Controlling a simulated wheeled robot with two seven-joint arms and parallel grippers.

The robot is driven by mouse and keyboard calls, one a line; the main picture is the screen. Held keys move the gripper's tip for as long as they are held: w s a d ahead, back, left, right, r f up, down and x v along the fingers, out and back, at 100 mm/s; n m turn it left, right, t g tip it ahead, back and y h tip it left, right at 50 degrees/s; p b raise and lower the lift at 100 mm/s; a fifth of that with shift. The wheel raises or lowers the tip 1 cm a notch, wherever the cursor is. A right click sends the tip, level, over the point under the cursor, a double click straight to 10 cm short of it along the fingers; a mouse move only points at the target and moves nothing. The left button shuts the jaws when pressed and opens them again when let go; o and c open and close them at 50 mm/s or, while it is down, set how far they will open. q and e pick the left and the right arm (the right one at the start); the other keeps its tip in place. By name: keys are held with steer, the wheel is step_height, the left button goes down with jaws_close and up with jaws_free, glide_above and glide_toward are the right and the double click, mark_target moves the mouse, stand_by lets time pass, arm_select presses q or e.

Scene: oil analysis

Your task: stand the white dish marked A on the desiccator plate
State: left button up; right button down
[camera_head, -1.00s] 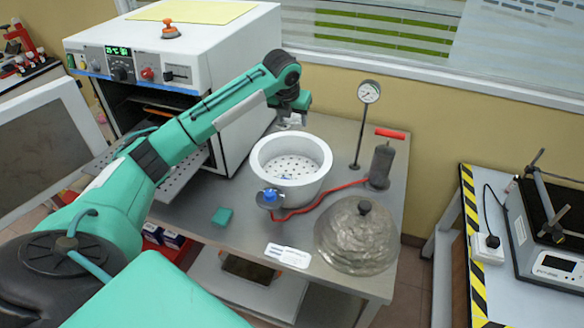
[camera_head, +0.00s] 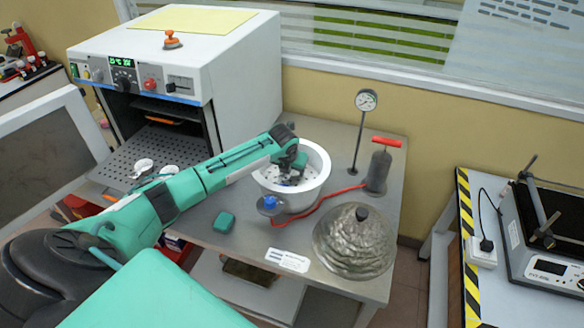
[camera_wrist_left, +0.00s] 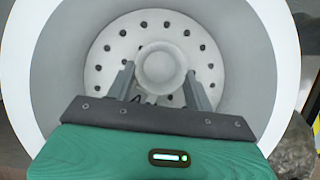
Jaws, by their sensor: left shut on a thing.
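My left gripper (camera_head: 290,178) is inside the mouth of the white desiccator bowl (camera_head: 312,197). In the left wrist view its two fingers (camera_wrist_left: 160,85) are shut on a small round white dish (camera_wrist_left: 160,65). The dish is over the perforated white desiccator plate (camera_wrist_left: 112,62), near its middle. I cannot tell whether the dish touches the plate. No letter on it can be read. In the head view the gripper hides the dish. My right gripper is not in view.
The open oven (camera_head: 190,60) has a perforated shelf (camera_head: 118,160) with white dishes (camera_head: 143,166). Around the bowl are a blue-knobbed valve (camera_head: 270,204), a red hose (camera_head: 318,203), a gauge on a stand (camera_head: 366,101), a grey cylinder (camera_head: 379,172) and a domed lid (camera_head: 354,242).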

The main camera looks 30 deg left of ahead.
arm_select(q)
steer(key=o, duration=1)
steer(key=shift+f, duration=0.1)
steer(key=shift+c, duration=0.2)
steer(key=shift+s+r, duration=0.1)
steer(key=shift+r, duration=0.25)
steer(key=b+v, duration=0.2)
steer(key=v, duration=0.9)
steer(key=shift+s+r, duration=0.2)
steer(key=shift+d+f, duration=0.1)
